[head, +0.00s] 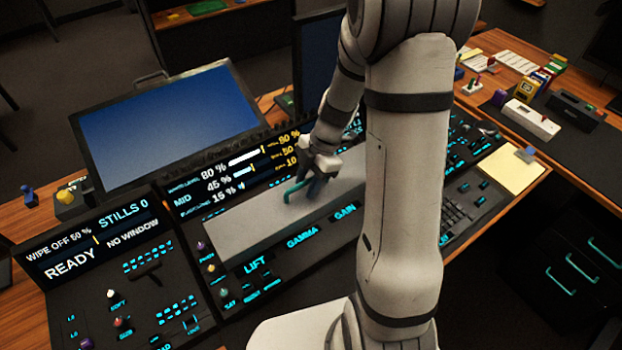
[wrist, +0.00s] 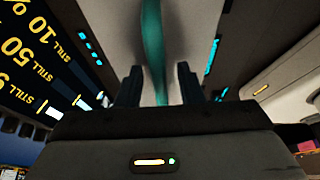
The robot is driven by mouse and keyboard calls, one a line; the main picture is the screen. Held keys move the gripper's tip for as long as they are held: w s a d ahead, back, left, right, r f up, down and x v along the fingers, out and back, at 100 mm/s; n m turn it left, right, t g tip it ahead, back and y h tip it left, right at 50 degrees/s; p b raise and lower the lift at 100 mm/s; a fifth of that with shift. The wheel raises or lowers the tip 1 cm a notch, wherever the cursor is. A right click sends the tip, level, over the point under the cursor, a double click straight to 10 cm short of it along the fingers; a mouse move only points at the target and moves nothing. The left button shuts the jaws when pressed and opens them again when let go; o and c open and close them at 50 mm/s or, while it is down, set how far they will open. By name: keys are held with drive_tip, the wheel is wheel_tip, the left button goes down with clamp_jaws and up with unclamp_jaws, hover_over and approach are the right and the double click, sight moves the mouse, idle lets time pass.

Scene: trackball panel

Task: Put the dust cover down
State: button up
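The dust cover (head: 245,228) is a long grey box-like lid. In the head view it lies lengthwise over the middle of the control panel, above the LIFT, GAMMA and GAIN labels. It looks level, but I cannot tell whether its whole edge touches the panel. Its teal handle (head: 291,190) stands on top. My gripper (head: 317,182) is at the handle. In the wrist view my gripper's two dark fingers (wrist: 158,86) stand apart on either side of the teal handle (wrist: 152,45), with a gap showing beside it. My arm hides the cover's right part.
A large blue monitor (head: 165,118) stands behind the panel at left. A smaller panel (head: 110,290) with knobs is at front left. A yellow notepad (head: 508,170) and small boxes lie on the right desk. Lit readouts (head: 235,167) are just behind the cover.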

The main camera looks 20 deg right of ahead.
drive_tip(key=shift+r+p, duration=0.25)
drive_tip(key=shift+p, duration=0.1)
drive_tip(key=p+v, duration=0.4)
drive_tip(key=v, duration=0.7)
drive_tip(key=s+a+r+m+t+h, duration=0.1)
drive_tip(key=s+r+m+t+h, duration=0.1)
drive_tip(key=s+r+m, duration=0.4)
drive_tip(key=s+a+r+m+t+h, duration=0.1)
drive_tip(key=s+r+m, duration=0.5)
drive_tip(key=m, duration=0.9)
drive_tip(key=shift+s+a+m+t+h, duration=0.35)
drive_tip(key=shift+s+t+h, duration=0.35)
drive_tip(key=shift+s, duration=1.05)
drive_tip(key=shift+s+r, duration=0.1)
